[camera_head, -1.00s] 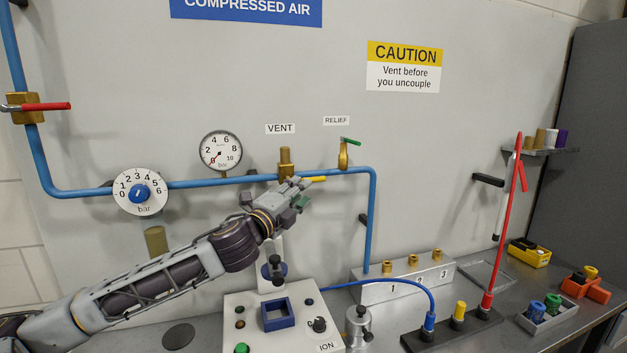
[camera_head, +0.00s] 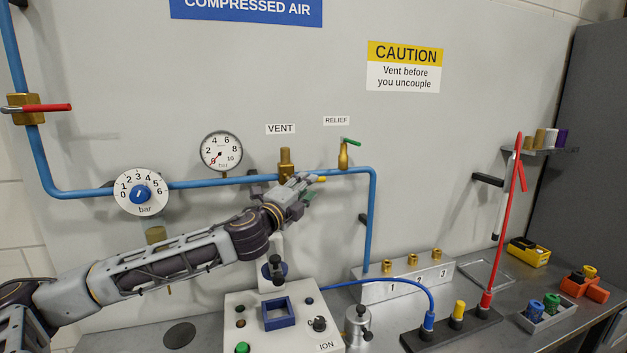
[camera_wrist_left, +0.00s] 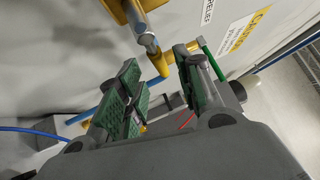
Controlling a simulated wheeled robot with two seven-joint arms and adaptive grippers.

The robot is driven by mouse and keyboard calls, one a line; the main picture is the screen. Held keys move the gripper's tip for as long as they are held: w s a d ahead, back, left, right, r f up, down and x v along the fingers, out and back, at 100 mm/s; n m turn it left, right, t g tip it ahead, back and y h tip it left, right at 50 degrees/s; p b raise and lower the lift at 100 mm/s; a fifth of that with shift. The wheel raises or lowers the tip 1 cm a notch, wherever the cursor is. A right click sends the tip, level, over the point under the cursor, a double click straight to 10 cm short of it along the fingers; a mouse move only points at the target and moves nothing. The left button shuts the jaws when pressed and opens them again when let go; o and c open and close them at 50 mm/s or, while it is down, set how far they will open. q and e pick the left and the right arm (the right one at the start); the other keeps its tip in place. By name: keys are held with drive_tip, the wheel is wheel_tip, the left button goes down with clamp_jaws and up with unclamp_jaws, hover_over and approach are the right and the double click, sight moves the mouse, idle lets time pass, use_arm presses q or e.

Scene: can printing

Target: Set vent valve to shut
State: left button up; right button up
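The brass vent valve (camera_head: 286,160) sits on the blue pipe under the VENT label. Its yellow lever (camera_head: 321,179) points right, and my left gripper (camera_head: 302,188) hides most of it in the head view. In the left wrist view the lever's yellow end (camera_wrist_left: 158,62) shows on a silver stem, between the two green-padded fingers near their tips. My left gripper (camera_wrist_left: 158,78) is open there, with a gap on both sides of the lever. I cannot tell whether a finger touches it. My right gripper is in neither view.
The relief valve (camera_head: 343,155), with a green lever, stands just right of the vent valve. The pressure gauge (camera_head: 221,151) reads near zero. The regulator dial (camera_head: 141,192) is left. A grey numbered manifold (camera_head: 405,280) and a control box (camera_head: 240,310) stand below.

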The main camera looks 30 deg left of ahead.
use_arm(q)
drive_tip(key=shift+w+r, duration=0.1)
drive_tip(key=shift+w, duration=0.2)
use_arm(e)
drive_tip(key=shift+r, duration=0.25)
use_arm(q)
drive_tip(key=shift+w+r+p, duration=0.1)
drive_tip(key=shift+w+p, duration=0.45)
drive_tip(key=shift+p, duration=0.05)
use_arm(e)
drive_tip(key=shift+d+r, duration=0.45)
use_arm(q)
drive_tip(key=shift+w, duration=0.15)
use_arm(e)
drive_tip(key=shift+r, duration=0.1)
use_arm(q)
drive_tip(key=shift+w+a+r+p, duration=0.1)
drive_tip(key=shift+w+a+p, duration=0.05)
drive_tip(key=shift+w+p, duration=0.35)
drive_tip(key=shift+w+a+r+p, duration=0.1)
drive_tip(key=shift+w+a+p, duration=0.05)
drive_tip(key=shift+w+p, duration=0.3)
drive_tip(key=shift+w+d, duration=0.15)
drive_tip(key=shift+w, duration=0.25)
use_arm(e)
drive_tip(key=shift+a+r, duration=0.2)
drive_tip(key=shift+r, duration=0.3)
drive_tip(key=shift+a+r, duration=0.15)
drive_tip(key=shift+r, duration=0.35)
